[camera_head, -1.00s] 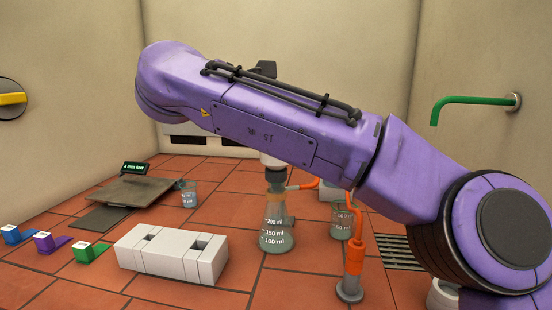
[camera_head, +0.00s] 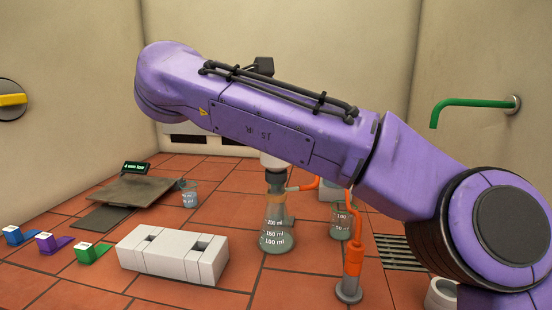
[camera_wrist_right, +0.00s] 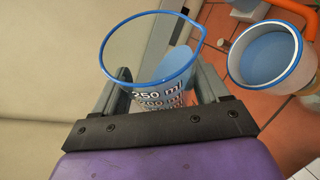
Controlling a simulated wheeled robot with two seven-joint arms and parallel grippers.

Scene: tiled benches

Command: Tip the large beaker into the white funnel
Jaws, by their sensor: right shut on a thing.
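The large beaker (camera_wrist_right: 158,95), clear with a blue rim and a 250 ml mark, is between the fingers of my right gripper (camera_wrist_right: 160,92), which is shut on it. Pale blue liquid shows toward the right of its inside, so it looks tilted. The white funnel (camera_wrist_right: 236,66) is to its right, apart from the rim, with a pale blue surface inside. In the head view the funnel (camera_head: 271,161) is partly covered by my right arm and sits on a conical flask (camera_head: 277,236). The right gripper and held beaker are hidden there. My left gripper is out of view.
An orange post (camera_head: 353,257) and a graduated beaker (camera_head: 342,225) stand right of the flask. A white block with slots (camera_head: 150,262) is at front left. A small beaker (camera_head: 189,200) stands by the grey scale (camera_head: 135,191). A green pipe (camera_head: 470,100) juts from the right wall.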

